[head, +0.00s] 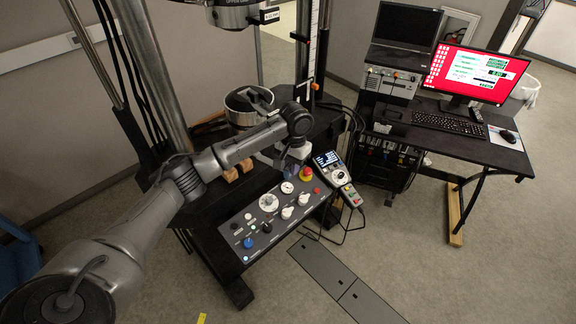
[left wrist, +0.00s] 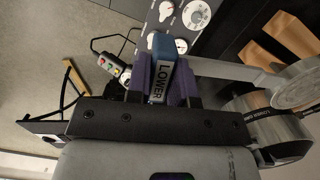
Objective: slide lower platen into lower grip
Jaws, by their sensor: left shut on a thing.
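The lower platen is a grey metal disk (left wrist: 298,86) on a flat bar, with a blue handle (left wrist: 163,52) labelled LOWER at the bar's other end. My left gripper (left wrist: 163,82) is shut on this handle between its purple finger pads. In the head view my left gripper (head: 291,164) hangs above the front of the machine bed and partly hides the bar. The lower grip is a round metal cylinder (left wrist: 274,125), also seen in the head view (head: 238,112). The disk overlaps the grip's top in both views; I cannot tell whether it touches or sits in it.
A control panel (head: 264,225) with knobs and a red stop button stands in front of the grip. A handset (head: 334,172) is at its right. The upper grip (head: 232,14) hangs above. Wooden blocks (head: 231,174) lie beside the lower grip. A desk (head: 470,150) stands right.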

